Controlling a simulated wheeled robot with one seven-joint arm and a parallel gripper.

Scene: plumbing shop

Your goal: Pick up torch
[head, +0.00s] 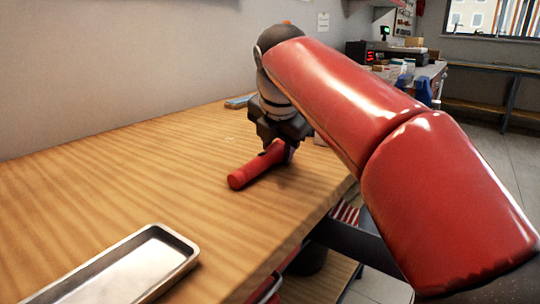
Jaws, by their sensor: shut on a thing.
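The torch (245,174) is a red cylinder lying on its side on the wooden table, or very close above it. Its near end points toward the lower left. My gripper (276,148) reaches down from above and is shut on the torch toward its far end. The fingers and my wrist hide part of the far end. I cannot tell whether the torch touches the tabletop.
A metal tray (130,270) lies on the wooden table (90,185) at the front left. A small blue object (238,102) lies by the wall behind my gripper. The middle and left of the table are clear. Another cluttered bench (425,75) stands at the back right.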

